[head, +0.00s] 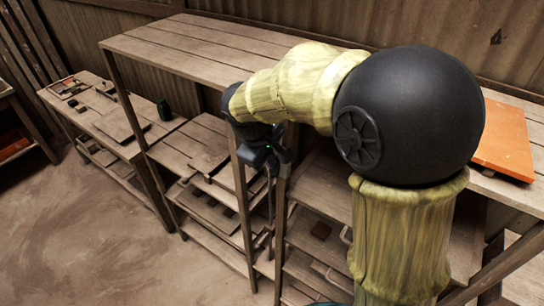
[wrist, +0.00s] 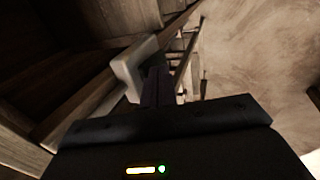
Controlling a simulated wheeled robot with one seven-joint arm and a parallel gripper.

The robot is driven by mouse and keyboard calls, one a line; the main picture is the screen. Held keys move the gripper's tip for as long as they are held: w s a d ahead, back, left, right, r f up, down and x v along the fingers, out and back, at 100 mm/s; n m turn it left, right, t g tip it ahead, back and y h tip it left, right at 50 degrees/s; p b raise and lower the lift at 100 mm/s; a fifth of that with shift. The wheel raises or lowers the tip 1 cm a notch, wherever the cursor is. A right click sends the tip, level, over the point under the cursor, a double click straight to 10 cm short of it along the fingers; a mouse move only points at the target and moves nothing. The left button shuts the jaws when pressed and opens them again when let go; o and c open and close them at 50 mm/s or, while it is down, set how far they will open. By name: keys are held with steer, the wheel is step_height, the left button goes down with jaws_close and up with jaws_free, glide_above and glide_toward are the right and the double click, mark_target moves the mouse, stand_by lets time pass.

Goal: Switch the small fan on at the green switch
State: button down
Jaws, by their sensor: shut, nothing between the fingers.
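My gripper (head: 268,190) hangs below the wrist at the shelving's front posts in the head view, small and partly lost against the dark wood. In the wrist view its dark fingers (wrist: 158,86) are together, with nothing seen between them. A pale grey angular piece (wrist: 138,66) is just left of the fingers in that view; I cannot tell what it is or whether they touch. I cannot make out the small fan or the green switch in either view. My arm hides part of the shelving.
A long wooden shelf unit (head: 190,50) with lower shelves stands across the middle. A bench (head: 90,110) at the left holds trays and a dark green container (head: 163,108). An orange slab (head: 503,142) lies at the right. The floor (head: 95,220) at front left is clear.

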steer(key=shift+a, duration=0.1)
steer(key=shift+r+p, duration=0.7)
steer(key=shift+r, duration=0.1)
steer(key=shift+s, duration=0.1)
